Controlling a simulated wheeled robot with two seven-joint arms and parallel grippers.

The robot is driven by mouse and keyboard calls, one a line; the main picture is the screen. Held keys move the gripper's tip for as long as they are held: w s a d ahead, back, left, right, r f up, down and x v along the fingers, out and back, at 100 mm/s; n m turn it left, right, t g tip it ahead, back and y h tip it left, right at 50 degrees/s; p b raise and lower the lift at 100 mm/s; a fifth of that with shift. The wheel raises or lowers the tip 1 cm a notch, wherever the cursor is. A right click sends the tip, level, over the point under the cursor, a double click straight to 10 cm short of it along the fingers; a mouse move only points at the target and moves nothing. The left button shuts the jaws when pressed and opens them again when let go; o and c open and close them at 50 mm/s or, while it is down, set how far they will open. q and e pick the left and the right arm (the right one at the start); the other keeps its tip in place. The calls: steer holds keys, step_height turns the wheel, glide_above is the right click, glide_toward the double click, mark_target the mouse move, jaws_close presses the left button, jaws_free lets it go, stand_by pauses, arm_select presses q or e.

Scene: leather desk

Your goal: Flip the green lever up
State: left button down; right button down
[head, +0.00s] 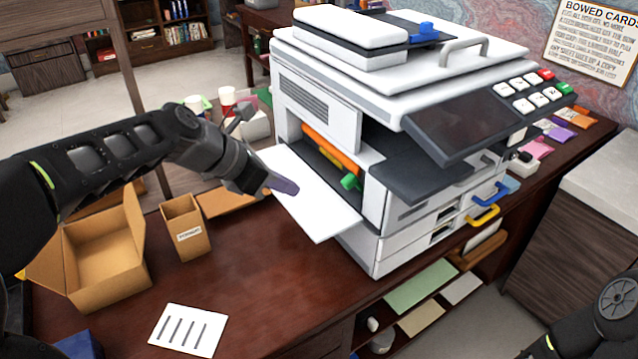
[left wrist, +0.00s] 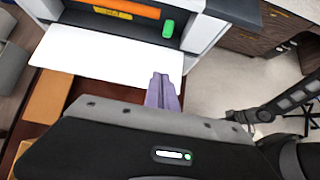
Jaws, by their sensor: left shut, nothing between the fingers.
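The green lever (head: 350,181) sits inside the opened side of the white printer (head: 318,131), below an orange roller (head: 331,150). The lever also shows in the left wrist view (left wrist: 168,28), just right of the orange roller. The white side door (head: 314,203) is folded down like a shelf. My left gripper (head: 284,187) is shut and empty, over the door's outer left part in the head view. In the left wrist view its fingertips (left wrist: 163,82) point toward the lever, with a gap between. Of my right arm only a dark part shows at the lower right; its gripper is out of view.
An open cardboard box (head: 100,255) and a small labelled carton (head: 186,227) stand left of the printer. A sheet with dark bars (head: 188,329) lies at the desk's front. Cups (head: 227,97) stand behind my left arm. The desk between sheet and printer is clear.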

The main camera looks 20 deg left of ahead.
arm_select(q)
steer(key=x, duration=0.9)
steer(key=shift+w+d+r+p, duration=0.25)
steer(key=shift+w+d+p, duration=0.15)
steer(key=shift+w+d, duration=0.2)
steer(key=shift+w+d+r+p, duration=0.3)
steer(key=shift+w+d+p, duration=0.15)
steer(key=shift+w, duration=0.2)
steer(key=shift+w+d+r, duration=0.2)
steer(key=shift+w+d, duration=0.05)
steer(key=shift+w, duration=0.1)
arm_select(e)
steer(key=shift+r, duration=0.85)
arm_select(q)
steer(key=shift+r, duration=0.1)
arm_select(e)
steer(key=shift+r, duration=0.2)
